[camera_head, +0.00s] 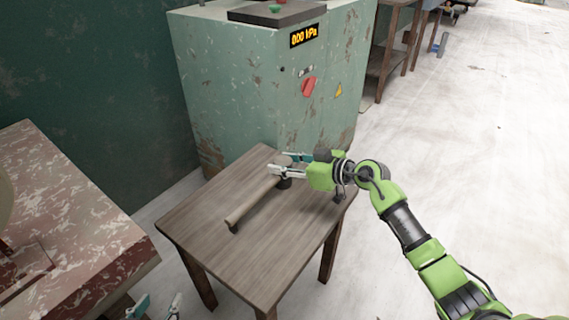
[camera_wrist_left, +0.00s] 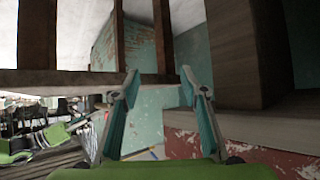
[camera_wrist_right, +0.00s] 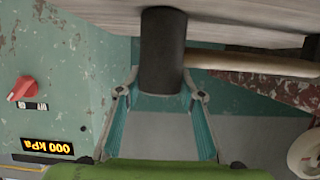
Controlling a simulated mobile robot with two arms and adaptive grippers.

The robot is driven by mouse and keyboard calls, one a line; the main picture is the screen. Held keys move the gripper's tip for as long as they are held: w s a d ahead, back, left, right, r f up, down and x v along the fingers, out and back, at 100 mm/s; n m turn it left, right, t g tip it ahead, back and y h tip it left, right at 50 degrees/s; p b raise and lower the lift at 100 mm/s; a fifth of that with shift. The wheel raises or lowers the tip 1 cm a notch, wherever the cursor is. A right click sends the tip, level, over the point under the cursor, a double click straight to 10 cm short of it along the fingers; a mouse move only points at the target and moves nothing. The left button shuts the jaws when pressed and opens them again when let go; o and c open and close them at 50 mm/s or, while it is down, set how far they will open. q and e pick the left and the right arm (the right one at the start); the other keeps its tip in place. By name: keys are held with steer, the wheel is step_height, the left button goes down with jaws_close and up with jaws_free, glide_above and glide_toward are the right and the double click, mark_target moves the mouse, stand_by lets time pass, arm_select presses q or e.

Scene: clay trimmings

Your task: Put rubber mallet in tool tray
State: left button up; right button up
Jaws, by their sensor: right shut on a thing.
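The rubber mallet (camera_head: 252,202) is at a small wooden table, its pale handle pointing toward the front left. My right gripper (camera_head: 282,167) reaches in from the right and is shut on the mallet at its dark head. In the right wrist view the black head (camera_wrist_right: 162,50) stands between the two teal fingers, with the handle running off to the right. I cannot tell whether the mallet still touches the tabletop. My left gripper (camera_head: 152,307) is low at the bottom left, below the table's level; its fingers are apart and empty in the left wrist view (camera_wrist_left: 160,78). I cannot make out a tool tray.
The wooden table (camera_head: 275,245) is otherwise mostly bare. A worn green cabinet (camera_head: 240,80) with a red knob and a display stands right behind it. A red and white chipped bench (camera_head: 75,205) is at the left. Open floor (camera_head: 480,180) lies to the right.

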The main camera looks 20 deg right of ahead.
steer(key=o, duration=1)
steer(key=shift+f, duration=0.1)
steer(key=o, duration=0.4)
